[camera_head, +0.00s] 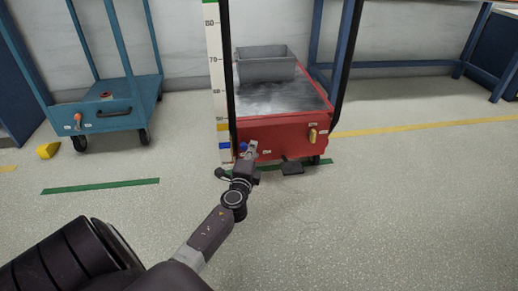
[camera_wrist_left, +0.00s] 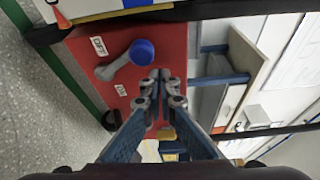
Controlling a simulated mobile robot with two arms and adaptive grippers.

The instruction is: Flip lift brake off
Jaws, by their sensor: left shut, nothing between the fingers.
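A grey lever with a round blue knob (camera_wrist_left: 142,52) sits on the red front of the cart (camera_wrist_left: 85,50). In the left wrist view it slants from its pivot at the lower left up to the knob. One small white label (camera_wrist_left: 98,46) lies above the lever and another (camera_wrist_left: 120,91) below it; they seem to read OFF and ON. My left gripper (camera_wrist_left: 160,75) is shut and empty, its tips close to the knob, just below and right of it in the picture. I cannot tell whether they touch. In the head view my left gripper (camera_head: 251,147) largely covers the lever. My right gripper is out of view.
A blue cart (camera_head: 105,110) stands farther left. The floor in front is clear.

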